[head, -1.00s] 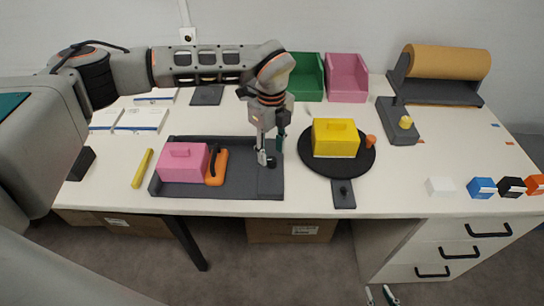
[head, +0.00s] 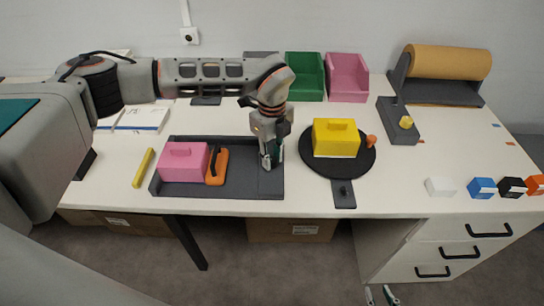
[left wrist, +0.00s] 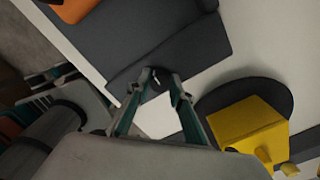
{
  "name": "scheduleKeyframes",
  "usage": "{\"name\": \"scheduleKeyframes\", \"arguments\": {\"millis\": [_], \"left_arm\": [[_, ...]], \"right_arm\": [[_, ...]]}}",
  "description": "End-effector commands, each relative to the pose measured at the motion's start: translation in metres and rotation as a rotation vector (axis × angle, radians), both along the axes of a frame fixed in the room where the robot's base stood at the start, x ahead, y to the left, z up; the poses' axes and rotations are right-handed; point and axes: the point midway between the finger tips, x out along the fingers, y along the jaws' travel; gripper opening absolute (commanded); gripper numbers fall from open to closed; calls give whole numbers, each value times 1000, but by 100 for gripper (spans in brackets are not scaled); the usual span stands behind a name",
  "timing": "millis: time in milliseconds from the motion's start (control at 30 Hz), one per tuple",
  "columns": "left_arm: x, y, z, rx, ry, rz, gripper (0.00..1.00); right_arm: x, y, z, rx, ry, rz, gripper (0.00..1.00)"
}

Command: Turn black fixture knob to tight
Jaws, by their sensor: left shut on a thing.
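The dark grey fixture tray (head: 220,191) lies near the table's front edge, holding a pink block (head: 182,165) with a handle and an orange clamp (head: 217,167) with a black lever. My left gripper (head: 270,163) points down at the tray's right end. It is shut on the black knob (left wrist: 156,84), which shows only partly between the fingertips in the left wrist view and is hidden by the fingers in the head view. My right gripper (head: 380,295) shows only its fingertips at the bottom edge, apart and empty, below the table front.
A yellow block (head: 335,140) sits on a black round plate (head: 312,167) just right of the tray. A yellow bar (head: 143,168) lies to the left. Green (head: 304,77) and pink (head: 347,78) bins stand behind. Small coloured blocks line the right front edge.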

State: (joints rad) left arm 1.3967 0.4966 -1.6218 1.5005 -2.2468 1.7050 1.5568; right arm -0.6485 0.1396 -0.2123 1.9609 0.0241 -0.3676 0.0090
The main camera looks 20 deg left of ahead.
Motion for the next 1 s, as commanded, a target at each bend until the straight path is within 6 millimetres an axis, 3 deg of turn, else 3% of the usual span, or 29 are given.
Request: {"name": "scheduleKeyframes", "arguments": {"millis": [367, 1000], "left_arm": [[0, 0, 2, 1, 0, -176, 0], [1, -1, 2, 0, 0, -775, 0]], "right_arm": [[2, 0, 10, 0, -5, 0, 26], [4, 0, 27, 1, -13, 0, 26]]}}
